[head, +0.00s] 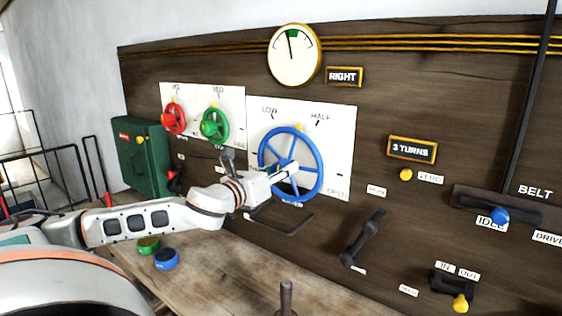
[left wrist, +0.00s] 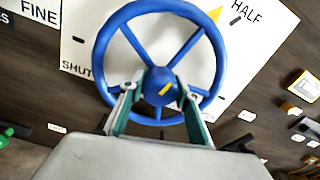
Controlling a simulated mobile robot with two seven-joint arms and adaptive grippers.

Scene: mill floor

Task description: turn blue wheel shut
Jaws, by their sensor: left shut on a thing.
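The blue wheel (head: 318,152) is mounted on a white plate (head: 340,135) marked LOW, HALF and OPEN. The left wrist view shows the wheel (left wrist: 103,58) from the front, with a SHUT mark at the plate's lower left. A yellow pointer (left wrist: 214,15) is at the rim, close to the HALF mark. My left gripper (head: 287,173) reaches the wheel's middle from the left. Its fingers (left wrist: 160,98) are closed on either side of the blue hub, which has a yellow stripe. My right gripper is in neither view.
A red wheel (head: 174,118) and a green wheel (head: 215,126) are on the panel to the left. A round gauge (head: 293,55) and signs RIGHT (head: 343,76) and 3 TURNS (head: 412,149) are above. A dark lever (head: 364,238) sticks out at lower right.

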